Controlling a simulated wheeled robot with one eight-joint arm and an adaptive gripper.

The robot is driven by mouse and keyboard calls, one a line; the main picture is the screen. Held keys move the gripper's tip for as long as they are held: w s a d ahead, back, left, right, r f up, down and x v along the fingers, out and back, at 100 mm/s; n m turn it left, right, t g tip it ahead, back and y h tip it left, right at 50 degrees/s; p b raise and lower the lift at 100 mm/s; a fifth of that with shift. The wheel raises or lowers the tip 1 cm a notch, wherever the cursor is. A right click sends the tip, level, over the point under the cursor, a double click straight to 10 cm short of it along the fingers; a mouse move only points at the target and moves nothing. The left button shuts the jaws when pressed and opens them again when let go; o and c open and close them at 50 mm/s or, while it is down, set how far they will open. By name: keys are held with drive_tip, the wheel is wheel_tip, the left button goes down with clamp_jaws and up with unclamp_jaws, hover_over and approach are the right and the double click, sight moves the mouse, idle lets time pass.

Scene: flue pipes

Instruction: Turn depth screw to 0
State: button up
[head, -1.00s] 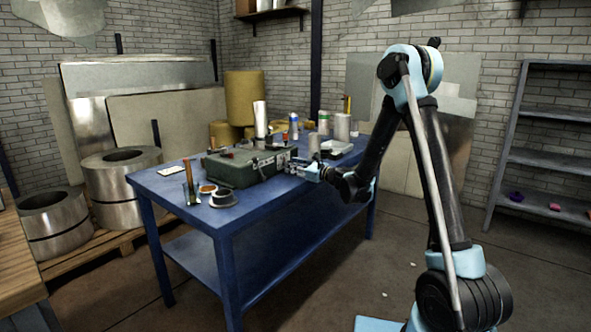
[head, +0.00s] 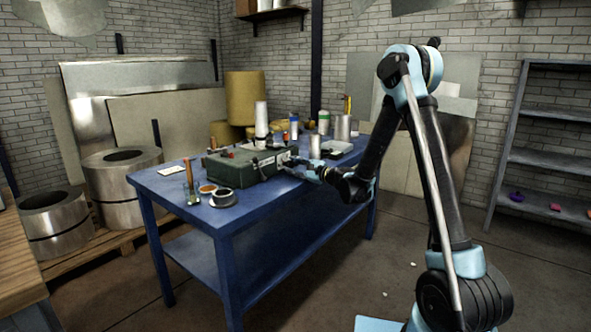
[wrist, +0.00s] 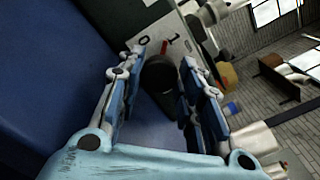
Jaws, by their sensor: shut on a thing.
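A dark round knob (wrist: 160,75), which looks like the depth screw, sits between my fingers in the wrist view. My gripper (wrist: 163,68) is shut on it, one finger on each side. Behind the knob is a pale plate (wrist: 183,52) with a black 0 at its left, a 1 further right and a red mark near the 1. Which way the knob points is hard to tell. In the head view my gripper (head: 297,165) is at the right end of a green case-like box (head: 235,171) on the blue table (head: 175,187). The knob is too small to make out there.
Cups, cans and cylinders stand behind the box. A glass (head: 191,193) and a dark-topped round dish (head: 223,197) stand at the table's near left. Metal coils (head: 122,190) are at the left, a shelf (head: 550,160) at the right. The floor right of the table looks mostly free.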

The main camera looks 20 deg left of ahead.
drive_tip(key=shift+a, duration=0.15)
drive_tip(key=o, duration=1.1)
drive_tip(key=shift+c, duration=0.2)
drive_tip(key=shift+s+d, duration=0.1)
drive_tip(key=shift+d, duration=0.1)
drive_tip(key=shift+v, duration=3.85)
